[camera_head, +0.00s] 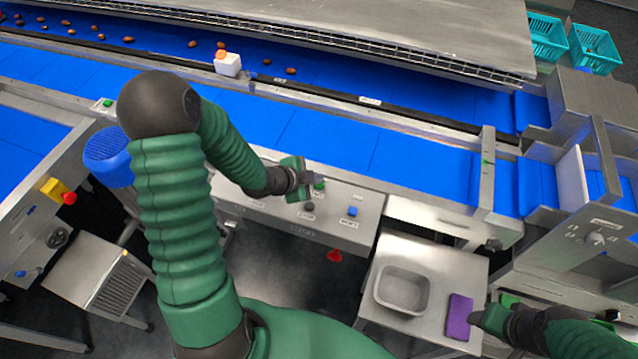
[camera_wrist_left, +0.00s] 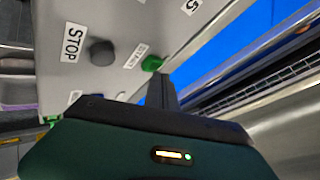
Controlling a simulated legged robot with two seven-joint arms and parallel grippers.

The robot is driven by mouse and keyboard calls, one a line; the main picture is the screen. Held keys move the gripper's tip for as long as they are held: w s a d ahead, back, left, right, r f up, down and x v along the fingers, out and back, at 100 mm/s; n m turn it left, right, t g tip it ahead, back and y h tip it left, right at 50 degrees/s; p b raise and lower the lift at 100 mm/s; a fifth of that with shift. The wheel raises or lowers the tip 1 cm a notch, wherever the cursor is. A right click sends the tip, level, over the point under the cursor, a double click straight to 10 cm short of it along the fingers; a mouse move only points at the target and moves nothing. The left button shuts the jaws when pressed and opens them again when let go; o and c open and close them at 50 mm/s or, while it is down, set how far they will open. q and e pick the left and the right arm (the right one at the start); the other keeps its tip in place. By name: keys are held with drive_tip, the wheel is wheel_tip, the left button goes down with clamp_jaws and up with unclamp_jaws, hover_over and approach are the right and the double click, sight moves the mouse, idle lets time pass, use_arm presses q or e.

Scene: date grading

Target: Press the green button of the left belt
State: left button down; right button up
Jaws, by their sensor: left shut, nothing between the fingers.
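A green button (camera_head: 320,185) sits on the grey control panel (camera_head: 375,213) along the front of the blue belt (camera_head: 420,160). In the left wrist view the green button (camera_wrist_left: 152,63) is beside a small label, with a dark round knob (camera_wrist_left: 102,52) and a STOP label (camera_wrist_left: 73,42) to its left. My left gripper (camera_head: 313,179) is shut and empty, its tip right by the green button. The closed fingers (camera_wrist_left: 161,88) point at the button; whether they touch it I cannot tell. My right gripper (camera_head: 485,318) is at the lower right, its fingers unclear.
A steel side table bears a grey tray (camera_head: 383,290) and a purple cloth (camera_head: 459,312). A white block (camera_head: 228,64) stands by the far belt with scattered dates.

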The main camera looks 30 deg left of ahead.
sight(316, 186)
use_arm(q)
drive_tip(key=shift+f+b, duration=0.4)
drive_tip(key=shift+f, duration=0.05)
idle(0.6)
drive_tip(key=shift+r, duration=0.15)
drive_tip(key=shift+r+p, duration=0.75)
drive_tip(key=shift+p, duration=0.15)
wheel_tip(316, 186, up, 5)
drive_tip(key=p, duration=0.5)
drive_tip(key=shift+r, duration=0.1)
